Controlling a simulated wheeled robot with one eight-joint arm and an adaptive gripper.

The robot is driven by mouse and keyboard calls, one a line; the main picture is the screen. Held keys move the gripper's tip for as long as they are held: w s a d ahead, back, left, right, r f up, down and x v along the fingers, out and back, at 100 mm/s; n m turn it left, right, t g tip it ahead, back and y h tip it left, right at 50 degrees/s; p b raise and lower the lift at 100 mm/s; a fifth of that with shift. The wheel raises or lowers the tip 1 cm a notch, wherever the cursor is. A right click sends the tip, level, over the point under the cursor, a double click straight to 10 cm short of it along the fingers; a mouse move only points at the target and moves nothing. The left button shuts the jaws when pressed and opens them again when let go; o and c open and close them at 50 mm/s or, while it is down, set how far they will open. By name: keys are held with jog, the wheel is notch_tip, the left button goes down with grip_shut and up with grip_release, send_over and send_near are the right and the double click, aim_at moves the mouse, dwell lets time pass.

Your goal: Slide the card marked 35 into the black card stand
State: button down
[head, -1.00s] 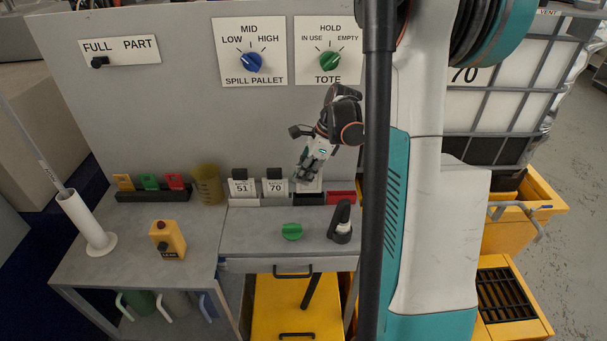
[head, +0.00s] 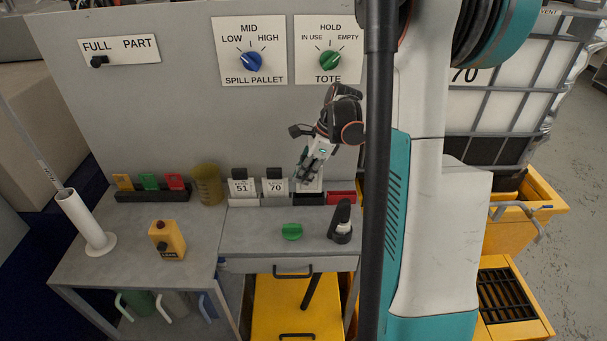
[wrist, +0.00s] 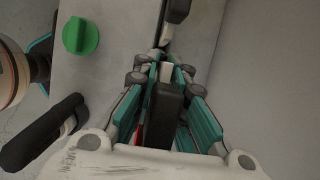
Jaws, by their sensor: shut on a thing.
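My gripper (head: 308,172) is at the back of the grey bench, above the black card stand (head: 309,200). It is shut on a card (head: 312,187) whose pale lower part shows just over that stand. I cannot read the card's number, and I cannot tell whether its bottom edge is inside the slot. In the wrist view my gripper (wrist: 168,85) has the card's black grip (wrist: 168,102) between its teal-sided fingers. The black stand is partly hidden there.
Cards marked 51 (head: 241,188) and 70 (head: 275,187) stand to the left of the black stand. A red stand (head: 341,198) is close on its right. The grey panel (head: 150,110) rises behind. A green knob (head: 291,231) and a black-handled thing (head: 341,225) are in front.

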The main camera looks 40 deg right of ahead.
aim_at(299, 192)
jog(key=shift+f+b, duration=1.65)
jog(key=shift+f, duration=0.45)
jog(key=c, duration=1.5)
grip_release()
jog(key=shift+c, duration=0.2)
jog(key=shift+r, duration=0.15)
jog(key=v, duration=1.1)
jog(key=shift+s+d+r, duration=0.1)
jog(key=shift+r, duration=0.3)
